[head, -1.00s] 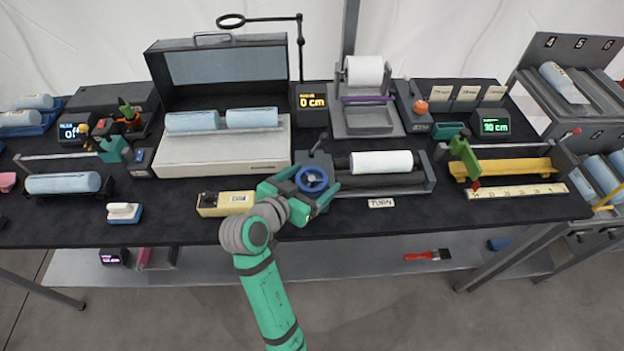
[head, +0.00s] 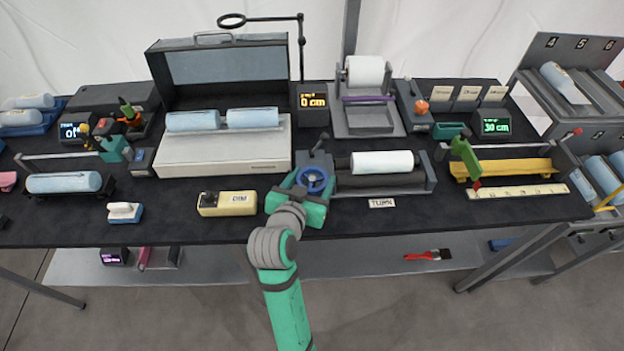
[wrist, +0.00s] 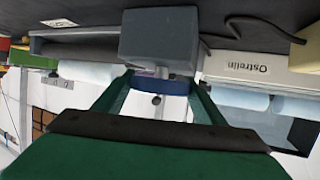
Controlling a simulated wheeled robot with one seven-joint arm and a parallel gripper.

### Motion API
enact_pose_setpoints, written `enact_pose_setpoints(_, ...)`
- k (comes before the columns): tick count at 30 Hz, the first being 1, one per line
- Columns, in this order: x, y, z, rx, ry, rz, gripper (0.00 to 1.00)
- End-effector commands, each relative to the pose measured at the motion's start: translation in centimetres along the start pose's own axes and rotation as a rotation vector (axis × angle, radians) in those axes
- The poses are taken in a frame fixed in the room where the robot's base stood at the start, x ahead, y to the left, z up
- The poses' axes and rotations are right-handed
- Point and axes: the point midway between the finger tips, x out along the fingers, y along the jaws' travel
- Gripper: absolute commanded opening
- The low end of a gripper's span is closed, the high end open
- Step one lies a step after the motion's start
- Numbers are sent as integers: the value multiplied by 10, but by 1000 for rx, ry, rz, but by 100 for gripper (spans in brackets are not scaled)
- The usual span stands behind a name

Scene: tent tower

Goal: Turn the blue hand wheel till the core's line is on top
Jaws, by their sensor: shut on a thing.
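The blue hand wheel (head: 314,180) sits at the left end of the roller stand, in front of its dark grey housing (head: 318,160). My gripper (head: 300,195) is shut on the wheel's rim from the near side. In the wrist view the two green fingers reach to either side of the blue wheel (wrist: 160,87), below the grey housing block (wrist: 160,38). The white core (head: 381,163) lies on the dark rollers (head: 385,183) to the right of the wheel. I see no line on the part of the core that shows in the head view.
A "TURN" label (head: 382,203) lies in front of the rollers. A yellow "DIM" box (head: 227,203) lies left of my gripper. A light grey machine (head: 222,155) with blue rolls stands behind left. A yellow ruler (head: 518,192) lies to the right.

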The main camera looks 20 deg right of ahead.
Motion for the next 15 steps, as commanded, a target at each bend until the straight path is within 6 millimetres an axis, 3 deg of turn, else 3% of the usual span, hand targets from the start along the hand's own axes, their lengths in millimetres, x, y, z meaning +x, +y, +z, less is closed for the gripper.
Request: enact_pose_setpoints(15,1,4,0,-158,0,-383,42)
